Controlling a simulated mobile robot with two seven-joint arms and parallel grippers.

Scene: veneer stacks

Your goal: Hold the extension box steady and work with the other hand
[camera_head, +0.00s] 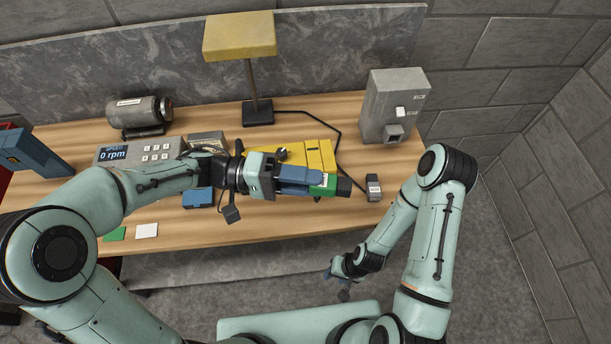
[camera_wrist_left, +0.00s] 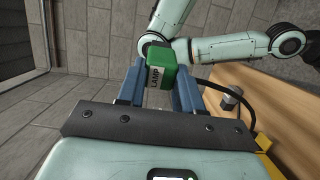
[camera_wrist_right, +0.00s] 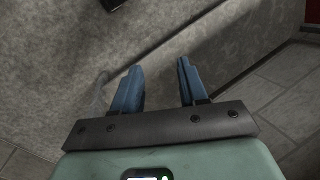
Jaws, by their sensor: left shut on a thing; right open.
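The yellow box (camera_head: 318,155), which I take for the extension box, lies on the table and is partly hidden behind my left gripper. My left gripper (camera_head: 310,182) is shut on a green plug (camera_head: 327,184) with a dark end, in front of the yellow box in the head view. The plug's label reads LAMP in the left wrist view (camera_wrist_left: 161,72). My right gripper (camera_head: 338,283) is open and empty, low in front of the table's front edge. Its two blue fingers (camera_wrist_right: 159,75) stand apart with only floor and wall behind them. Neither gripper visibly touches the yellow box.
A grey plug (camera_head: 374,189) lies near the table's right end. A grey box (camera_head: 394,105) stands behind it. A yellow-shaded lamp (camera_head: 240,36) has a black cable running right. A motor (camera_head: 138,114) and a 0 rpm panel (camera_head: 160,149) stand left. The front right tabletop is clear.

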